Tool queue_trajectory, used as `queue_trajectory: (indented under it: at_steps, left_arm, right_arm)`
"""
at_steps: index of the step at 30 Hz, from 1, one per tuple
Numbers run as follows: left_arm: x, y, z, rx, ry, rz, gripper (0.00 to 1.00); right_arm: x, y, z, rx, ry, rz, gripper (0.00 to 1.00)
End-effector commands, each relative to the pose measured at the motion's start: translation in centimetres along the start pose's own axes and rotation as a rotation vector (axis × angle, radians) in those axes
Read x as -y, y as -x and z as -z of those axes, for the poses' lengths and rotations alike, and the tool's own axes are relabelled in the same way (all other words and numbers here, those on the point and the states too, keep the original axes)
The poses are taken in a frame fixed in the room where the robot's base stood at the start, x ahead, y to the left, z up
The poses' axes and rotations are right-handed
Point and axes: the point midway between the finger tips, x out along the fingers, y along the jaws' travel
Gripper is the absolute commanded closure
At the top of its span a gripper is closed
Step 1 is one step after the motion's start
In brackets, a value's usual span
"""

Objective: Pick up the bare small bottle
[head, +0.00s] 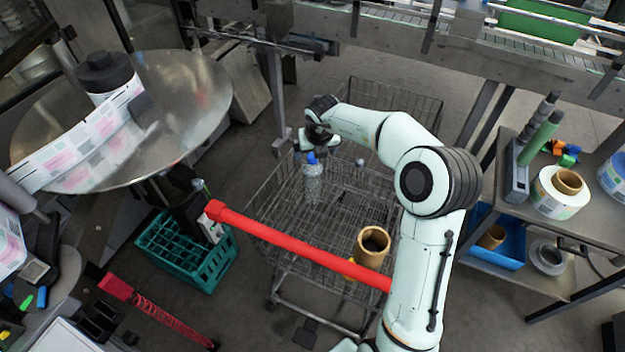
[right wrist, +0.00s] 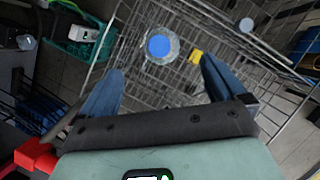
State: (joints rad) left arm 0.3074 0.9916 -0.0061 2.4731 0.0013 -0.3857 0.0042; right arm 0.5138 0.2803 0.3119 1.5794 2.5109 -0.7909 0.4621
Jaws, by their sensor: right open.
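A small clear bottle with a blue cap (head: 313,186) stands in the wire cart, with no label that I can make out. In the right wrist view the bottle (right wrist: 160,47) shows from above, cap toward the camera, beyond the fingertips and roughly between their lines. My right gripper (head: 312,155) is over the cart close to the bottle's cap, and its arm hides part of the cart. In the right wrist view its two dark blue fingers (right wrist: 162,82) are spread apart with nothing between them. My left gripper is not in view.
The wire cart (head: 262,215) has a red handle bar (head: 300,243) along its near side. A brown core (head: 373,246) sits by the bar. A small pale round thing (head: 360,162) is right of the bottle. A teal crate (head: 160,246) stands left; a steel disc (head: 200,90) is above it.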

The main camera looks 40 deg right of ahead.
Motion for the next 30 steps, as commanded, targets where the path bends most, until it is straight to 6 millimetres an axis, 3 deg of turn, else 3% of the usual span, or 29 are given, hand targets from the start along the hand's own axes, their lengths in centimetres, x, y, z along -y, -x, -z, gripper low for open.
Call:
queue_trajectory:
  at_steps: [4,13,21,30]
  left_arm:
    - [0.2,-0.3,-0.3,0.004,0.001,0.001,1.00]
    - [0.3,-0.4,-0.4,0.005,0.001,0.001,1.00]
    - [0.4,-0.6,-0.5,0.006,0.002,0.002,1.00]
    - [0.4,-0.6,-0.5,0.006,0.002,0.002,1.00]
  right_arm:
    - [0.0,-3.0,0.1,-0.004,-0.001,0.001,0.02]
    - [0.0,-5.4,0.0,-0.001,-0.001,0.000,0.02]
    - [0.0,-9.3,0.0,-0.001,0.000,0.000,0.02]
    - [0.0,-9.8,-0.1,0.001,-0.001,-0.001,0.02]
